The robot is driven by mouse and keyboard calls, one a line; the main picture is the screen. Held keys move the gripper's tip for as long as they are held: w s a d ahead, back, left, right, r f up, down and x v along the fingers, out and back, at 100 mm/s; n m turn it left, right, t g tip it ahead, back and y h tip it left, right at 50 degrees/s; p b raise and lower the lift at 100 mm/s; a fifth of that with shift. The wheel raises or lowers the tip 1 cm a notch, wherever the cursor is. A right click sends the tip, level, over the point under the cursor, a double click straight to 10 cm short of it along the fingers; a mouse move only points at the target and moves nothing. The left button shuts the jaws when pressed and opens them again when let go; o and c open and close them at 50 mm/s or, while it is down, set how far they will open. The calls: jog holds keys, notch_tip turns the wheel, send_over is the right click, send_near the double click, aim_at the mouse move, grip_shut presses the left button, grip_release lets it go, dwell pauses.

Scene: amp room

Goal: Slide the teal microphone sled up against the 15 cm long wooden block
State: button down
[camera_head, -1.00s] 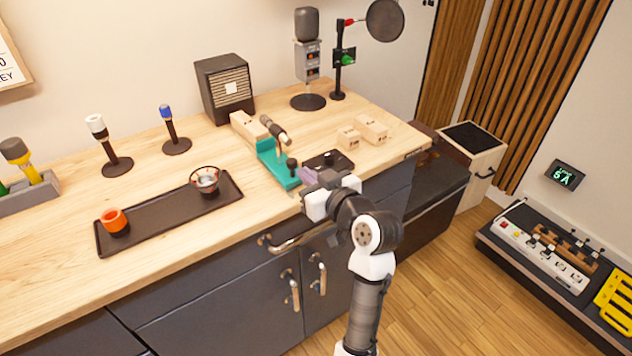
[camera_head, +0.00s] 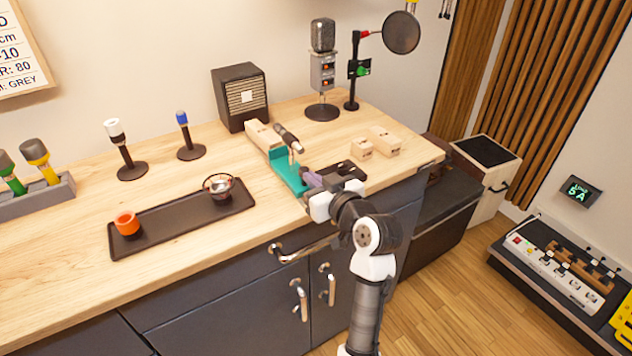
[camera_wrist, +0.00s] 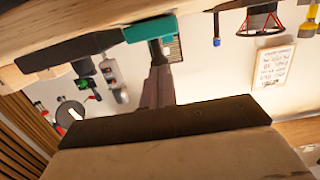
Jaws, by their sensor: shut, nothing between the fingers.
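The teal microphone sled (camera_head: 287,174) lies on the wooden counter, with a dark and silver microphone (camera_head: 288,138) above it. It also shows in the wrist view (camera_wrist: 150,28). A long pale wooden block (camera_head: 262,135) lies just beyond its far end; I cannot tell whether they touch. Two more pale blocks, a small one (camera_head: 361,148) and a longer one (camera_head: 384,141), lie to the right; their labels are too small to read. My gripper (camera_head: 310,180) is shut and empty at the sled's near end. Its fingers (camera_wrist: 159,85) point toward the teal part in the wrist view.
A dark flat plate (camera_head: 346,170) lies right of my gripper. A speaker box (camera_head: 240,97) and microphone stands line the back.

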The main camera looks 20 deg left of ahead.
aim_at(305, 169)
jog(key=shift+r+x, duration=0.15)
jog(key=shift+x, duration=0.95)
jog(key=shift+r+x, duration=0.2)
jog(key=shift+x, duration=0.9)
jog(key=shift+w+a+r, duration=0.1)
jog(key=shift+a+r, duration=0.05)
jog(key=shift+a, duration=0.05)
jog(key=shift+a+r, duration=0.15)
jog(key=shift+r, duration=0.05)
jog(key=shift+p+v, duration=0.3)
jog(key=shift+v, duration=3.1)
jog(key=shift+w+r, duration=0.1)
jog(key=shift+w, duration=0.05)
